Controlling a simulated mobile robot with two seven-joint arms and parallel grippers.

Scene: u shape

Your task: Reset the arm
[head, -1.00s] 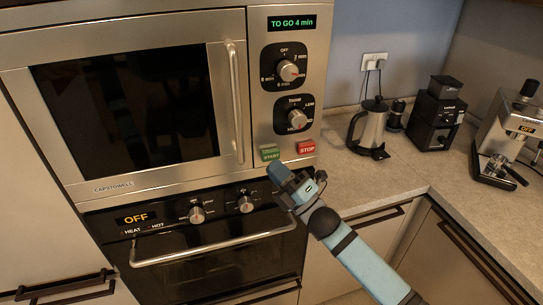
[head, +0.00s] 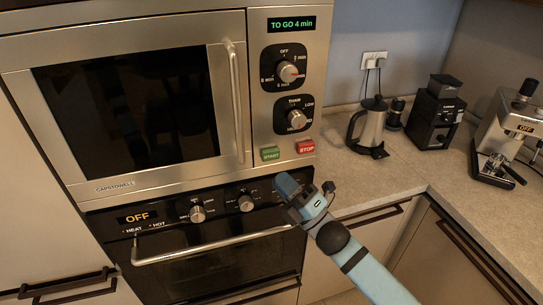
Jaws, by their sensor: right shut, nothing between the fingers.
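My right arm comes in from the lower right in the head view. Its blue gripper (head: 287,186) is shut and empty, in front of the oven panel's right end. It sits below the green START button (head: 270,153) and red STOP button (head: 306,147), apart from both. The microwave (head: 125,110) is closed, and its display (head: 291,24) reads "TO GO 4 min". My left gripper is not in view.
The oven (head: 220,255) below shows OFF, with a handle bar (head: 215,247) across its front. On the counter (head: 400,175) at right stand a kettle (head: 370,128), a grinder (head: 435,115) and a coffee machine (head: 505,135). Cabinet handles stick out at lower left and right.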

